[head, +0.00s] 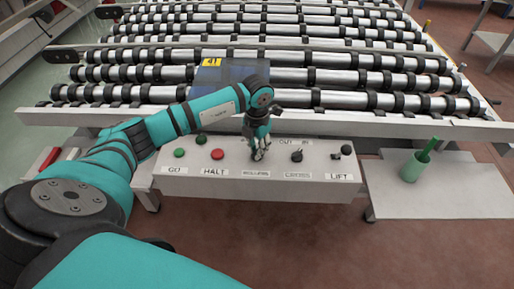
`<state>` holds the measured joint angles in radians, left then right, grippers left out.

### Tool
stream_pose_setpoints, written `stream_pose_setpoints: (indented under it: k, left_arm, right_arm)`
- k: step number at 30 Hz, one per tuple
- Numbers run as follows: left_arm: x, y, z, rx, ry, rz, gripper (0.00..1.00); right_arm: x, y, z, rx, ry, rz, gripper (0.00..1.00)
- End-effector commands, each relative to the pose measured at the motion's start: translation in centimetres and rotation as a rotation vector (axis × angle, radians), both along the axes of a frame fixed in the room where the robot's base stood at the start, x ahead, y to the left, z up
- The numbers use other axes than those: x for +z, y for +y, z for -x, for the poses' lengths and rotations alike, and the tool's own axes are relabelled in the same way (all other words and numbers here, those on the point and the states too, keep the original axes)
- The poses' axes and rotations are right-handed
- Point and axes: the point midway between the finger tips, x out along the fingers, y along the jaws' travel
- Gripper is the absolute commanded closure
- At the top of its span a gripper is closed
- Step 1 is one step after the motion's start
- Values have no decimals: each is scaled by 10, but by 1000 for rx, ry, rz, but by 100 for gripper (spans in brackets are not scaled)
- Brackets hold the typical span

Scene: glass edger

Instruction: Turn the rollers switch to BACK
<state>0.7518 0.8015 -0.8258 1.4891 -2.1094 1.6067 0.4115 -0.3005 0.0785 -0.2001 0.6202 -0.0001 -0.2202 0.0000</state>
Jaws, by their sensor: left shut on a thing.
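The control panel (330,165) is a pale box in front of the roller bed. Labels along its front read GO, HALT, ROLLERS, CROSS and LIFT from left to right. My left gripper (258,152) points down over the ROLLERS label (256,174) and is shut on the rollers switch there. The gripper hides the switch, so its setting cannot be seen. My right gripper is not in view.
Green buttons (180,153) and a red button (217,154) sit left of my gripper. The black cross switch (296,156) and lift knob (346,150) sit to the right. Rollers (350,78) fill the back.

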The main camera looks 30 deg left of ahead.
Motion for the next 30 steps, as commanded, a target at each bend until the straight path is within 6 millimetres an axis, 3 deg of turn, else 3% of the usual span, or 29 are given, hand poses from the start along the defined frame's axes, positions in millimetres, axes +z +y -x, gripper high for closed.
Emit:
stream_pose_setpoints:
  k: [11,30]
  left_arm:
    - [0,0,-1,149,-1,-1,100]
    - [1,1,-1,741,-1,0,100]
  right_arm:
    - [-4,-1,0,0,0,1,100]
    - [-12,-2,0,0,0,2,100]
